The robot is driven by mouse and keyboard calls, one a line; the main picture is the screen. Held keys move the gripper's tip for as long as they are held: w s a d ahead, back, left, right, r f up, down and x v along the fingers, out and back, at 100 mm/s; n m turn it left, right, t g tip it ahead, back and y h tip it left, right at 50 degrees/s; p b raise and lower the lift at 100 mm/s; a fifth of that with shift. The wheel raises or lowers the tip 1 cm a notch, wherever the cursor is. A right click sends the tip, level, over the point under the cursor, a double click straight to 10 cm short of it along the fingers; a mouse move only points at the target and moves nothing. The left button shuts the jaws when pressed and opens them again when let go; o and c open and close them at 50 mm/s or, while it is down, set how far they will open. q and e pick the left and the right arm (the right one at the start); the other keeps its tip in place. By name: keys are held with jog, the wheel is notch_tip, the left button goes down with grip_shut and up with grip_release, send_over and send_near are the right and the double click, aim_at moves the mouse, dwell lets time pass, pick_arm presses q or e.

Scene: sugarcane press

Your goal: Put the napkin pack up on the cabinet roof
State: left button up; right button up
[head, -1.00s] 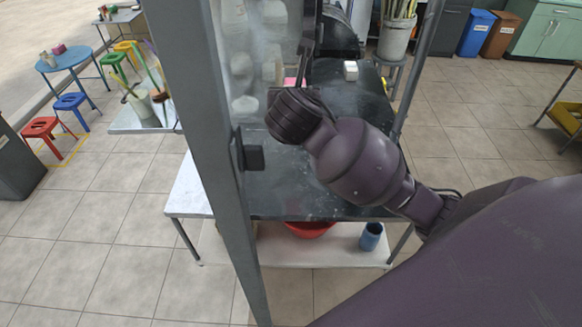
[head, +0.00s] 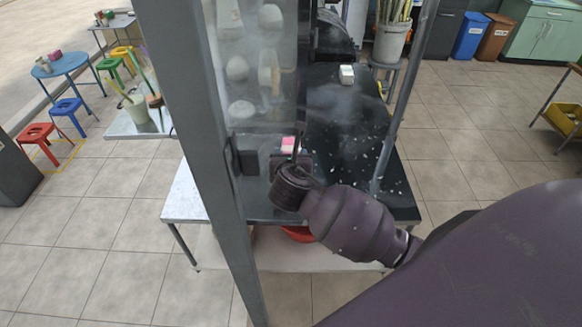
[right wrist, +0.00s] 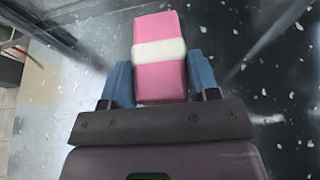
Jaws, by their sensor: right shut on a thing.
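The napkin pack (right wrist: 158,55) is pink with a white band. In the right wrist view it stands out between the two blue fingers of my right gripper (right wrist: 161,82), which is shut on it. In the head view the pack (head: 288,145) shows small and pink above my right gripper (head: 290,158), over the dark counter, close to the glass panel. My left gripper is not in view. I cannot make out the cabinet roof; a grey upright post (head: 195,150) and a cloudy glass panel (head: 255,60) stand left of the pack.
The dark speckled counter (head: 345,130) is mostly clear. A small white block (head: 347,74) lies at its far end. A thin grey post (head: 405,100) rises along its right side. A red bowl (head: 298,234) sits on the lower shelf.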

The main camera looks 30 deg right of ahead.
jog(key=shift+f, duration=1.85)
jog(key=shift+f, duration=0.1)
jog(key=o, duration=1)
jog(key=shift+c, duration=0.2)
